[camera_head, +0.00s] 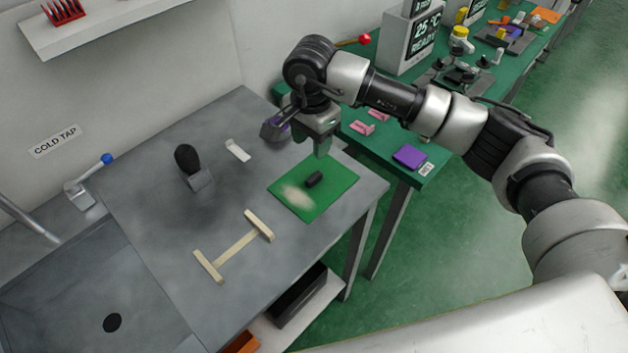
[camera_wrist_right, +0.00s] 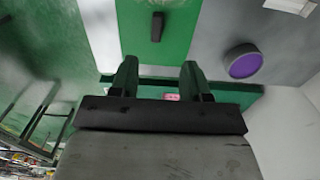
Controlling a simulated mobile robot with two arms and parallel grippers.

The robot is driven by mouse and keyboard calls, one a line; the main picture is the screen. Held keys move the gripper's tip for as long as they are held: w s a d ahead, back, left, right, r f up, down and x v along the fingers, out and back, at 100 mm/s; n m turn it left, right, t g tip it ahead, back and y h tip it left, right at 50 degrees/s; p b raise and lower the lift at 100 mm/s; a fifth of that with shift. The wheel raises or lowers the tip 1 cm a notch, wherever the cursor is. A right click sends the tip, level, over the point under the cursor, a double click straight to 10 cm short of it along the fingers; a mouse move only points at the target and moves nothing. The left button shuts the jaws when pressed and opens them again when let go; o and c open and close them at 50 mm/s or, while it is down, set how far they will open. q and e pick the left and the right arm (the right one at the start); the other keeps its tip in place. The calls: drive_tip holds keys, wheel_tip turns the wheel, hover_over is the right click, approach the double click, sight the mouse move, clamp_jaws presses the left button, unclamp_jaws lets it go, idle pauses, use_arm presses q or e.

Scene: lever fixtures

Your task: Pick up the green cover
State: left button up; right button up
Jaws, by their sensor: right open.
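The green cover (camera_head: 337,188) is a flat green square with a short black handle (camera_head: 313,180) and a pale patch of glare. It lies on the grey table near its right edge. In the wrist view the cover (camera_wrist_right: 178,40) and its black handle (camera_wrist_right: 157,26) show beyond the fingers. My right gripper (camera_head: 321,148) is above the back part of the cover, apart from the handle. In the wrist view its two fingers (camera_wrist_right: 158,78) are spread with nothing between them. My left gripper is not in view.
A purple-faced round fixture (camera_head: 274,129) stands close to my right gripper, also seen in the wrist view (camera_wrist_right: 244,65). A black-knobbed lever (camera_head: 187,160) and a cream H-shaped piece (camera_head: 237,246) are on the grey table (camera_head: 140,250). A green bench (camera_head: 385,150) adjoins behind.

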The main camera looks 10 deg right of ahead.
hover_over(314, 176)
wheel_tip(314, 176, down, 5)
drive_tip(key=shift+w+a+r+p, duration=0.1)
drive_tip(key=shift+a+p, duration=0.05)
drive_tip(key=shift+p, duration=0.3)
drive_tip(key=f+p, duration=0.1)
drive_tip(key=f, duration=0.1)
drive_tip(key=f+p, duration=0.1)
drive_tip(key=f, duration=0.1)
drive_tip(key=shift+s+f, duration=0.2)
drive_tip(key=shift+f, duration=0.6)
drive_tip(key=shift+c, duration=0.2)
clamp_jaws()
